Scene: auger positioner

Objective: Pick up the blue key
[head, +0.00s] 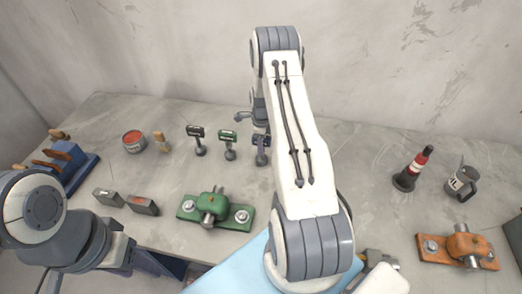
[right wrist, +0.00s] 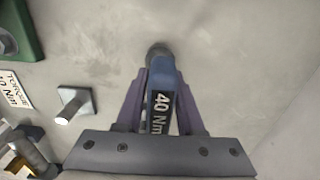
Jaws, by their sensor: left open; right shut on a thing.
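The blue key (right wrist: 160,80) with a black "40 Nm" label is between the purple-grey fingers of my right gripper (right wrist: 160,108) in the right wrist view. The fingers are shut on its labelled part, and its rounded dark end shows beyond them. In the head view the blue key (head: 262,150) stands at the right of a short row of keys, partly hidden by my right gripper (head: 259,138) and arm. My left gripper (head: 150,262) is low at the left, in front of the table, empty; its fingers are hard to make out.
A black key (head: 198,139) and a green key (head: 229,143) stand to the left. A green clamp-like fixture (head: 214,207) is nearer, with dark blocks (head: 142,204) beside it. An orange fixture (head: 459,248), red-black bottle (head: 413,168) and mug (head: 463,183) are at right.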

